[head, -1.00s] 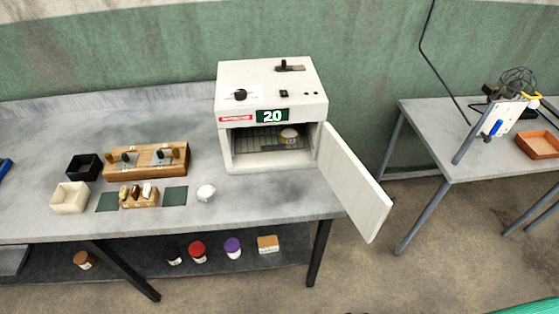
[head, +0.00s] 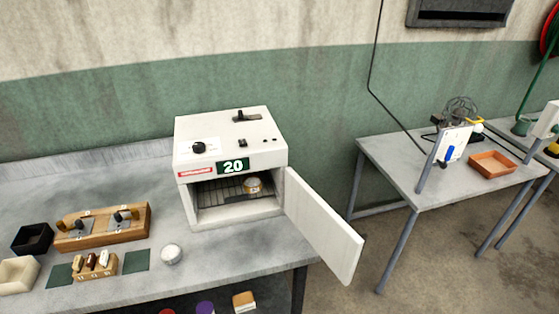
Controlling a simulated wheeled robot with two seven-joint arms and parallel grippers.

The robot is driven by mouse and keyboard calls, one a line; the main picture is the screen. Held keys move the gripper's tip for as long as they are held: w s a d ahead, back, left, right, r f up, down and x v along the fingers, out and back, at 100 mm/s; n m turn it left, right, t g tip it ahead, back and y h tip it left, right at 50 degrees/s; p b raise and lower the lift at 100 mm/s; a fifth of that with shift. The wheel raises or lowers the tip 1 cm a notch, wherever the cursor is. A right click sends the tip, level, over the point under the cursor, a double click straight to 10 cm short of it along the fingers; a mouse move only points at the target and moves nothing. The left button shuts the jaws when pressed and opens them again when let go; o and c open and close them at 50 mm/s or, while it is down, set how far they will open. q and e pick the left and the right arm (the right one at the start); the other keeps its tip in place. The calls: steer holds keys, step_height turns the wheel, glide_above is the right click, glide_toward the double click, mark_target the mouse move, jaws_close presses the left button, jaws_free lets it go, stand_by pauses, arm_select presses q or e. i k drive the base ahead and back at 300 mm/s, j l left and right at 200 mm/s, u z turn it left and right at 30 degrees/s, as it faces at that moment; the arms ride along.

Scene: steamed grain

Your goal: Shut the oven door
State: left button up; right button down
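The white oven (head: 228,152) stands on the grey bench near its right end. Its display reads 20. The oven door (head: 322,228) is wide open, swung out to the right from the right edge of the opening, and it juts past the bench's front edge. Inside, a small round container (head: 253,185) sits on the wire rack (head: 215,191). Neither of my grippers shows in the head view.
On the bench (head: 222,262) left of the oven are a wooden block with metal plates (head: 103,226), a black box (head: 32,239), a cream box (head: 17,275) and a round white-lidded item (head: 171,254). A second table (head: 398,172) with an orange tray (head: 493,164) stands at right, with floor between.

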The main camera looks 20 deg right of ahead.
mark_target(341, 248)
steer(key=i+l+u, duration=0.1)
steer(key=l+u, duration=0.25)
steer(key=l, duration=0.6)
steer(key=l+u, duration=0.3)
steer(key=l, duration=0.6)
steer(key=k+l+u, duration=0.15)
steer(key=l+u, duration=0.2)
steer(key=l, duration=0.55)
